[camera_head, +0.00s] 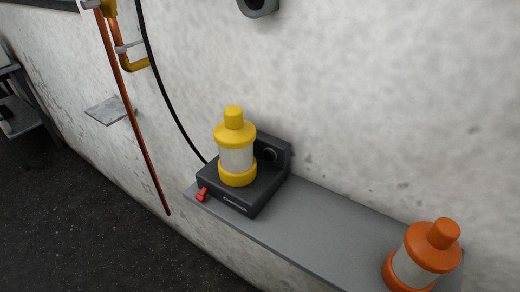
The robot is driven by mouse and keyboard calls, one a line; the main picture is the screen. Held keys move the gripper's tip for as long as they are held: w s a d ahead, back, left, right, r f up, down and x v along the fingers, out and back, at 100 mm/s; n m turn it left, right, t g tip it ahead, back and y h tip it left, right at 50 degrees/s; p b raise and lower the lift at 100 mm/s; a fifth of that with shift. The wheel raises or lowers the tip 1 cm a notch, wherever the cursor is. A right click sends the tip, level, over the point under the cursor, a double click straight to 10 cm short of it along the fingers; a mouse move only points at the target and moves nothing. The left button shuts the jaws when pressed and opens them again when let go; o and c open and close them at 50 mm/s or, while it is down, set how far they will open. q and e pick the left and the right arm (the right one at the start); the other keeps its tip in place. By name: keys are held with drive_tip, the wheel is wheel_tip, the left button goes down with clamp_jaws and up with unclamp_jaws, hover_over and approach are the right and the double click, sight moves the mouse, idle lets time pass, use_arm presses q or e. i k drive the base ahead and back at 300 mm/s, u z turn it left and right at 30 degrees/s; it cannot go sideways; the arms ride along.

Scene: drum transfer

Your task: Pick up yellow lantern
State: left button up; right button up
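The yellow lantern (235,150) stands upright on a black base unit (255,193) at the left end of a grey shelf. It has a yellow cap, a pale clear middle and a yellow foot. Neither of my grippers shows in the head view, and nothing touches the lantern.
An orange lantern (424,258) stands at the right of the grey shelf (320,224). The shelf between the two is clear. A red switch (202,194) is on the base unit's front left, and a black cable (165,97) runs down behind it. A copper pipe (134,120) hangs at left.

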sight(235, 135)
drive_tip(key=z, duration=2.35)
drive_tip(key=k, duration=0.8)
drive_tip(key=u, duration=2.45)
